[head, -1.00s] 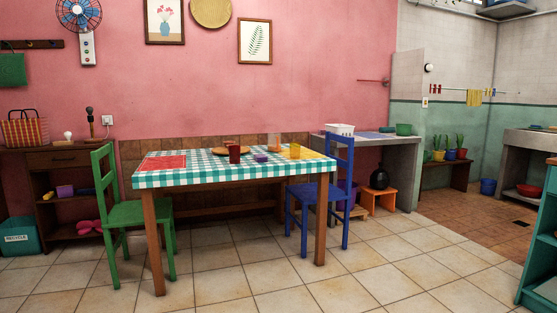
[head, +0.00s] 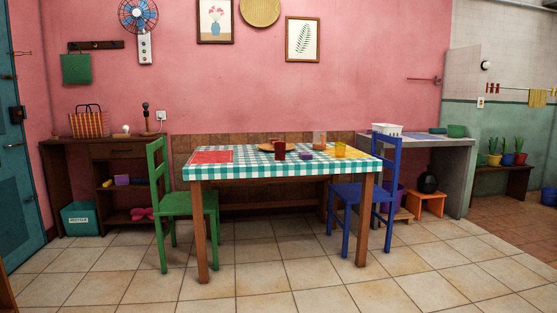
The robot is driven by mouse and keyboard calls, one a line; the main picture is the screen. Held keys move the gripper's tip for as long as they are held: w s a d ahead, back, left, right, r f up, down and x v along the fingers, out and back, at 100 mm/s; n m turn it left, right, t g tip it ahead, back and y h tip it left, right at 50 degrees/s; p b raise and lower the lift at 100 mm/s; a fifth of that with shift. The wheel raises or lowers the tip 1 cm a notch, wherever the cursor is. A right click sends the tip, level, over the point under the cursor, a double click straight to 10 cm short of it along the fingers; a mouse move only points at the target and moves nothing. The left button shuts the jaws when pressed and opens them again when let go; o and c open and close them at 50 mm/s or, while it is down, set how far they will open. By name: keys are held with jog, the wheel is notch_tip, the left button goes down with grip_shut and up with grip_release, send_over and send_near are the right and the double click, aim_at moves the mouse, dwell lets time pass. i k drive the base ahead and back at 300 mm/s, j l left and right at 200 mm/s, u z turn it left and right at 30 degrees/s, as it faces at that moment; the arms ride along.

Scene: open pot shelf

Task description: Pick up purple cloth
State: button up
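A small purple item (head: 305,154) lies on the checkered table (head: 245,172), right of a dark red cup (head: 279,150). It may be a folded cloth, but it is too small to be sure. Another purple item (head: 121,180) sits on the middle shelf of the wooden console (head: 66,148) at the left; I cannot tell whether it is cloth. A flat bluish-purple piece (head: 420,136) lies on the grey counter at the right. My gripper is not in view.
A green chair (head: 182,204) stands at the table's left end and a blue chair (head: 375,192) at its right. A yellow cup (head: 340,149) is on the table. A teal bin (head: 80,218) stands at the lower left. The tiled floor in front is clear.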

aim_at(304, 155)
jog(key=i+j, duration=0.2)
jog(key=i, duration=0.3)
jog(key=i+j+z, duration=0.1)
jog(key=i+j, duration=0.15)
jog(key=i, duration=0.25)
jog(key=i+j, duration=0.25)
jog(key=i, duration=0.2)
